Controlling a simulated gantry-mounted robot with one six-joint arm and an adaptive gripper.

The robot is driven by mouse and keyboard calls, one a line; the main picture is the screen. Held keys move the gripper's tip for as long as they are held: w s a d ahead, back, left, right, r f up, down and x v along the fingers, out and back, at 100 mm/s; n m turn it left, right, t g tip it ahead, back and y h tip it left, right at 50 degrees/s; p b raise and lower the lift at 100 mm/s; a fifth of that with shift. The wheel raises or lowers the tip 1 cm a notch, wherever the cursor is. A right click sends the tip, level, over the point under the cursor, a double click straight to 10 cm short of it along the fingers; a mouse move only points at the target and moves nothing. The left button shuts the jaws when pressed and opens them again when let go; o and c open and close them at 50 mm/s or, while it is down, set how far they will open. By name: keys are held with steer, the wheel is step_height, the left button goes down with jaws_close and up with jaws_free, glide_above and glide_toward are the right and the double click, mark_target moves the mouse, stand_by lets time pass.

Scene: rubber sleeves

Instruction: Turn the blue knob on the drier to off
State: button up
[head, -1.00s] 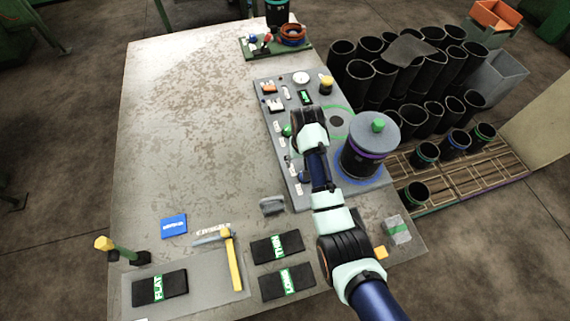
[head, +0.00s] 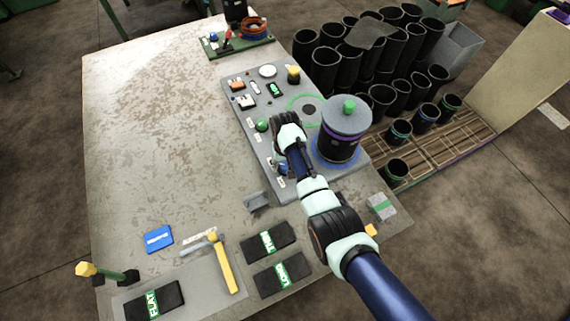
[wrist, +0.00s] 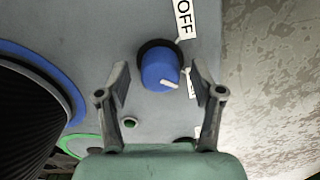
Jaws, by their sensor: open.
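The blue knob (wrist: 160,68) sits on the grey drier panel (wrist: 100,25) in the wrist view. Its white pointer line faces down and right, towards a mostly hidden label and away from the OFF label (wrist: 184,18) above right. My gripper (wrist: 161,72) is open, with one finger on each side of the knob. A gap shows on both sides; I cannot tell whether the fingertips touch the panel. In the head view, my gripper (head: 282,164) is down at the panel's near left part, and the arm hides much of it.
A black sleeve with a grey lid (head: 346,118) stands on the panel to the right of my arm. A green button (head: 262,125) and switches are along the panel's left side. A hammer (head: 226,265) and black pads lie in front.

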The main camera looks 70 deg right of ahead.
steer(key=c, duration=1.2)
steer(key=shift+o, duration=0.2)
steer(key=shift+r+n, duration=0.1)
steer(key=shift+n, duration=0.2)
steer(key=n+p, duration=0.1)
steer(key=n, duration=0.1)
steer(key=shift+n+p, duration=0.3)
steer(key=n+p, duration=0.1)
steer(key=n, duration=0.3)
steer(key=shift+n, duration=0.3)
steer(key=n+p, duration=0.1)
steer(key=n, duration=0.3)
steer(key=shift+n, duration=2.1)
